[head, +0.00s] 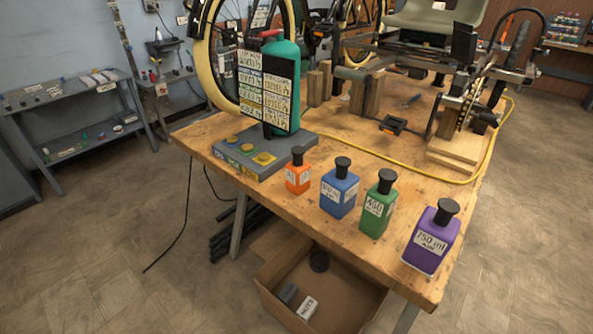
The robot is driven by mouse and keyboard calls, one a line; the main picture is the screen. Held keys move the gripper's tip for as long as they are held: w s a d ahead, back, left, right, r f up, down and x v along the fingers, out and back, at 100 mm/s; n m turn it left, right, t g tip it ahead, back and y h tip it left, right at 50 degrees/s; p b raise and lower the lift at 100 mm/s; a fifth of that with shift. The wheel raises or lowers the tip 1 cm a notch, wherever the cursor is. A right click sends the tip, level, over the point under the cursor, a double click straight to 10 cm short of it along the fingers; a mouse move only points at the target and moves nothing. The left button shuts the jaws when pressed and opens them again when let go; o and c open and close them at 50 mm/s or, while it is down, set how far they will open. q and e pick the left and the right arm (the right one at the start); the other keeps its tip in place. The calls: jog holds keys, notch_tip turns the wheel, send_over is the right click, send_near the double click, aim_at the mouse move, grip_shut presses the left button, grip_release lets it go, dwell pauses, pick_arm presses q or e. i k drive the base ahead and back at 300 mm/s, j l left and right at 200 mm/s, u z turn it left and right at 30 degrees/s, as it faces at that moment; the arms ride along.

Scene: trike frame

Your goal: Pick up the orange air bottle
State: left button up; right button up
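The orange air bottle (298,175) stands upright on the wooden workbench (370,150), near its front left edge. It is the smallest of the bottles, with a black cap and a white label too small to read. The blue bottle (340,190) stands just to its right, apart from it. Neither of my grippers shows in the head view.
A green bottle (378,207) and a purple bottle (433,240) stand further right. A grey base with yellow buttons (262,158), a sign and a teal cylinder (284,70) is left of the orange bottle. A yellow hose (430,178) crosses the bench. An open cardboard box (345,303) sits below.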

aim_at(298, 172)
jog(key=i+j+z, duration=0.3)
jog(key=j, duration=0.3)
jog(key=i+j+z, duration=0.35)
jog(key=j, duration=0.3)
